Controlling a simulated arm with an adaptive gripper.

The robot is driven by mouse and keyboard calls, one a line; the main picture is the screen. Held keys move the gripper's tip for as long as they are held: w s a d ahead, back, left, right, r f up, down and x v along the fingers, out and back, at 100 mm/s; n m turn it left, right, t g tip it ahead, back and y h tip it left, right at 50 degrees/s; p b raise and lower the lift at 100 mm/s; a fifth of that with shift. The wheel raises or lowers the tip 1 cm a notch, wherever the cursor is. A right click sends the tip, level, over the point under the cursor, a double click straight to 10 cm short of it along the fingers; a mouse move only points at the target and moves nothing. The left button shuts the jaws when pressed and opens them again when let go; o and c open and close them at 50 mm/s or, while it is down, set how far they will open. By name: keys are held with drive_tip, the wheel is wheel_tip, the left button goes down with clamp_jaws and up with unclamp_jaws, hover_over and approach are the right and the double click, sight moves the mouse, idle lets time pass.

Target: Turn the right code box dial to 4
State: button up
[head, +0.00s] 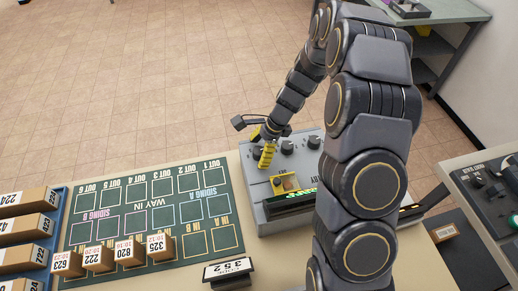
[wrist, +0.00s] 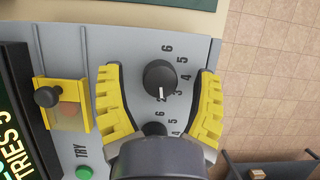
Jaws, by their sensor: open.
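The grey code box (head: 258,205) stands on the table in the head view, with dark dials along its far side. In the wrist view, a black dial (wrist: 158,74) sits between the two yellow fingers of my gripper (wrist: 160,92). The fingers are open, with gaps on both sides of the dial. Its white mark points down in the picture, near the 2; the 4 is to its right. A second dial (wrist: 154,129) below is partly hidden by my wrist. In the head view, my gripper (head: 265,153) is over the box's left-hand dial.
A yellow bracket (wrist: 62,105) with a black knob and a green TRY button (wrist: 84,172) are left of the dials. A green sorting board (head: 150,226) with small boxes lies left of the code box. A number stand (head: 229,270) is in front.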

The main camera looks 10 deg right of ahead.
clamp_jaws()
drive_tip(key=shift+n, duration=0.4)
drive_tip(key=n+g, duration=0.1)
drive_tip(key=n, duration=0.2)
drive_tip(key=shift+g, duration=0.3)
drive_tip(key=n+g+h, duration=0.1)
drive_tip(key=n, duration=0.2)
drive_tip(key=shift+n, duration=0.4)
drive_tip(key=n+g+h, duration=0.1)
drive_tip(key=n, duration=0.3)
drive_tip(key=shift+s+n+g+h, duration=0.1)
drive_tip(key=shift+n+g+h, duration=0.25)
drive_tip(key=shift+n, duration=0.7)
drive_tip(key=shift+n+g+h, duration=0.15)
drive_tip(key=shift+n+h, duration=0.4)
drive_tip(key=shift+n, duration=0.5)
